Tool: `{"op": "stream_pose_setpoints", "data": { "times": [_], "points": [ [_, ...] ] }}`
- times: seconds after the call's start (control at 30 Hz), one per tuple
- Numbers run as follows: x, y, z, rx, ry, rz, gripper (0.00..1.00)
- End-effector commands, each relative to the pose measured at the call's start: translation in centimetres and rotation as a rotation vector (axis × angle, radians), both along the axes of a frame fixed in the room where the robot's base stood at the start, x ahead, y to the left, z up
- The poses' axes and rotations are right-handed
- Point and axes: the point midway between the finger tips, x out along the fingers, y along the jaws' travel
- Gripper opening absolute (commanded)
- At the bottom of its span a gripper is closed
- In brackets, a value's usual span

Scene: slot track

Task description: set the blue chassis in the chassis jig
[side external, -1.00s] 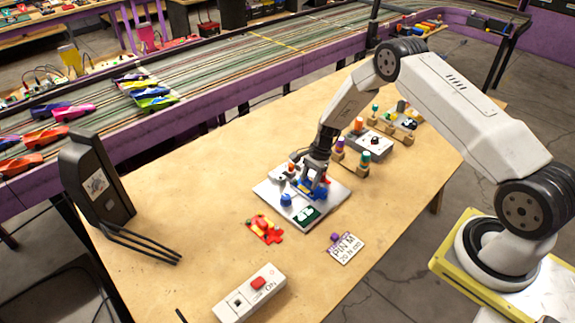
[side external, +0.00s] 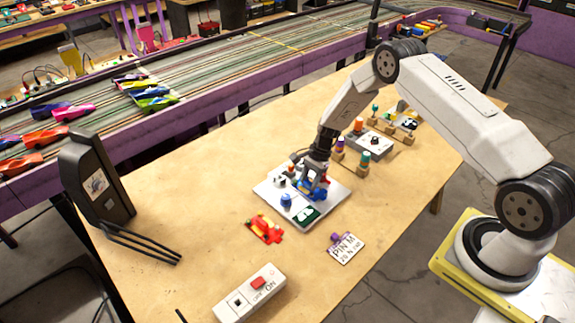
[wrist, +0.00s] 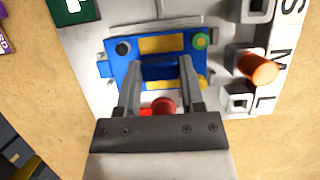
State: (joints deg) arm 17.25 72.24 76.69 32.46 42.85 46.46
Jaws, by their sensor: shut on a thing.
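The blue chassis (wrist: 120,72) has yellow patches and a green round piece at one corner. My gripper (wrist: 160,72) is shut on it, with a finger on either side of its raised middle bar. In the side external view my gripper (side external: 311,180) and the blue chassis (side external: 319,195) are over the grey-white board (side external: 333,196). The chassis jig appears to be part of this board (wrist: 95,42), directly around and under the chassis. I cannot tell whether the chassis rests flat in it. A red knob (wrist: 163,105) shows close behind the fingers.
An orange peg (wrist: 260,68) stands beside the chassis near size letters. A blue knob (side external: 286,201) stands on the board. A red chassis (side external: 265,229), a PIN M card (side external: 345,248), a switch box (side external: 250,292) and a black pronged stand (side external: 97,185) are around it.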

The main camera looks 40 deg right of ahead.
Motion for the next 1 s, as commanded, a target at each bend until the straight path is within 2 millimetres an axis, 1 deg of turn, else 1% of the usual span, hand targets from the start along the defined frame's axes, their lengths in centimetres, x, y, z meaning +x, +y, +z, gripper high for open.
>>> {"op": "stream_pose_setpoints", "data": {
  "times": [0.03, 0.07, 0.1, 0.17, 0.47, 0.63, 0.83, 1.0],
  "points": [
    [0.0, 0.0, 0.0, 0.0, 0.0, 0.0, 0.0],
    [0.0, 0.0, 0.0, 0.0, 0.0, 0.0, 0.59],
    [0.0, 0.0, 0.0, 0.0, 0.0, 0.0, 0.71],
    [0.0, 0.0, 0.0, 0.0, 0.0, 0.0, 0.9],
    [0.0, 0.0, 0.0, 0.0, 0.0, 0.0, 0.9],
    [0.0, -0.2, 0.4, 0.0, -0.001, 0.0, 0.9],
    [0.1, -0.8, 2.0, 0.0, -0.001, -0.002, 0.9],
    [0.1, -1.7, 4.0, -0.001, -0.002, -0.001, 0.9]
  ]
}}
